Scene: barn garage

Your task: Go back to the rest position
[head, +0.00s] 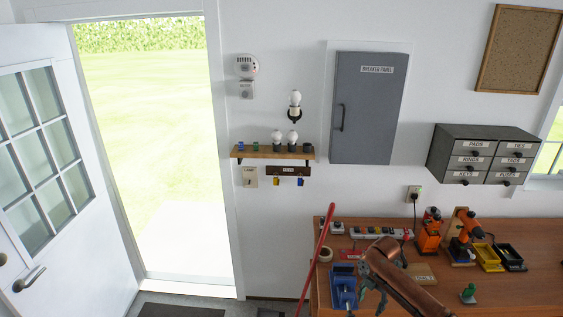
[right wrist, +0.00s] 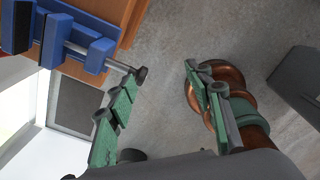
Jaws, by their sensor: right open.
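My right gripper (head: 368,298) is at the bottom of the head view, by the front left part of the workbench, close to the blue vise (head: 343,286). My copper forearm partly covers the bench there. In the right wrist view my right gripper (right wrist: 163,72) has its two green-padded fingers spread apart with nothing between them. Grey floor shows behind the gap. The blue vise also shows at the top left of that view (right wrist: 90,48), apart from the fingers. My left gripper is in neither view.
The wooden workbench (head: 510,292) holds a power strip (head: 381,233), orange tools and small bins. A red pole (head: 316,262) leans at its left end. A shelf (head: 270,153) and grey breaker panel (head: 366,108) are on the wall. The door (head: 60,170) stands open at left.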

